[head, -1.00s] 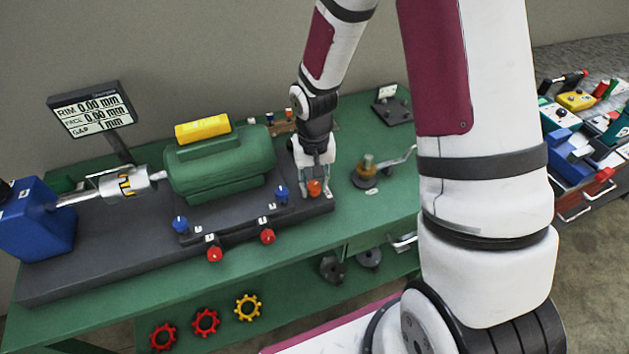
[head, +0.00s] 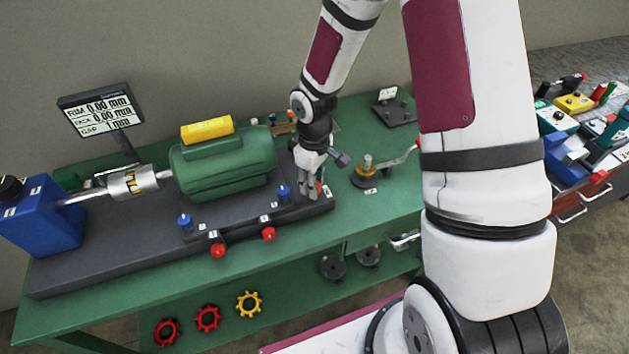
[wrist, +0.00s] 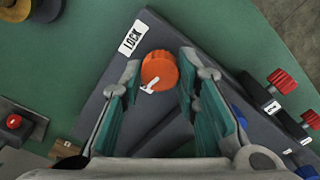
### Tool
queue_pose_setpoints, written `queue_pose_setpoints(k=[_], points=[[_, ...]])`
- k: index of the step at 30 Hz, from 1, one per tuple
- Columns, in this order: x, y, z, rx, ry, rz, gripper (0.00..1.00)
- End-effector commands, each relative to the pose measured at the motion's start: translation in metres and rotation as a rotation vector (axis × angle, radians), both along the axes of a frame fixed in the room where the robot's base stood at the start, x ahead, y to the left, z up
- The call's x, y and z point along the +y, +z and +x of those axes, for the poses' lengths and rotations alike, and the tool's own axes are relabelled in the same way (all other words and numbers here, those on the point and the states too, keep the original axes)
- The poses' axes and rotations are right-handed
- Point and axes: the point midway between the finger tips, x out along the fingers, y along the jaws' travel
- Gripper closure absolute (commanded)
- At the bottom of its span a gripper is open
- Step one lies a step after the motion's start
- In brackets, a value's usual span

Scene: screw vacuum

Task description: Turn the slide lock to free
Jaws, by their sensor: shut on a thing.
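The slide lock is an orange round knob (wrist: 160,72) with a white pointer mark on its lower left side in the wrist view. It sits on the dark base plate (wrist: 146,30), close to a white label reading LOCK (wrist: 133,38). The pointer does not face that label. No "free" label is readable. My gripper (wrist: 162,68) is shut on the knob, one finger on each side. In the head view my gripper (head: 312,193) reaches down at the right end of the base plate, and only a sliver of the orange knob (head: 319,186) shows.
A green motor (head: 222,165) with a yellow block (head: 207,130) stands left of my gripper. Blue knobs (head: 284,193) and red knobs (head: 268,234) line the base. A brass post with a crank (head: 367,170) stands to the right.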

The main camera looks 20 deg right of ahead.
Motion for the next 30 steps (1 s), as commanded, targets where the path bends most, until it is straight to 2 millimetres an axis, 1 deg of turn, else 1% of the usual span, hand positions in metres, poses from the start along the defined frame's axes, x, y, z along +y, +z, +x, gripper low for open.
queue_pose_setpoints(k=[3,9,26,27,29,30], points=[[0.0002,0.0007,0.0002,-0.001,0.064,0.001,0.99],[0.0002,0.0007,0.0006,-0.002,0.135,0.0,0.99],[0.0001,0.0005,0.0007,-0.002,0.167,-0.001,0.99],[0.0001,0.0005,0.0007,-0.002,0.167,-0.001,0.69],[0.0002,0.0005,0.0006,-0.001,0.166,0.0,0.55],[0.0001,0.0005,0.0005,-0.001,0.166,0.0,0.51]])
